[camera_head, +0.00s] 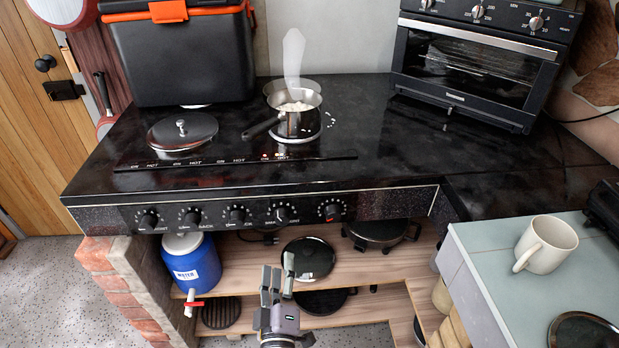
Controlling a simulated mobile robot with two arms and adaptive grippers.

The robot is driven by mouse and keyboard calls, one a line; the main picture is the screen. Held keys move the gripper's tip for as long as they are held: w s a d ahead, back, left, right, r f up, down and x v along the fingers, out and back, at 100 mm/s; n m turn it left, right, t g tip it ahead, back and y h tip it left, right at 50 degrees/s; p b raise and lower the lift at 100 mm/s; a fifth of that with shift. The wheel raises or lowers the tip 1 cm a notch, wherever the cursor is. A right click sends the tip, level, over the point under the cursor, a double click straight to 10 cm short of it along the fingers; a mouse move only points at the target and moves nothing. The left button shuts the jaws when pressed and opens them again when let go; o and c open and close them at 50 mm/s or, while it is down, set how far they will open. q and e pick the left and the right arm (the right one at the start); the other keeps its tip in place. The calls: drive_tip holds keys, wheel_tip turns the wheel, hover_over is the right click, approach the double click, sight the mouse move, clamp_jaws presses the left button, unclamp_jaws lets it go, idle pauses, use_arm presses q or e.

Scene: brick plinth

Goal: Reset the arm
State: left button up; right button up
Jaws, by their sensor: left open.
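My left gripper (277,284) is at the bottom middle of the head view, in front of the wooden shelves under the stove counter. Its fingers point up and away from me and are open, with nothing between them. It appears below the level of the counter's front edge and apart from the knobs. My right gripper is not in view.
A steel saucepan (298,126) with pale contents stands on the black stove counter (368,110). A black lid (182,132) lies left of it. An oven (478,65) is at back right. A cup (546,244) stands on the right worktop. A blue jug (192,262) is below.

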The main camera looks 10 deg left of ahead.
use_arm(q)
drive_tip(key=shift+f, duration=0.1)
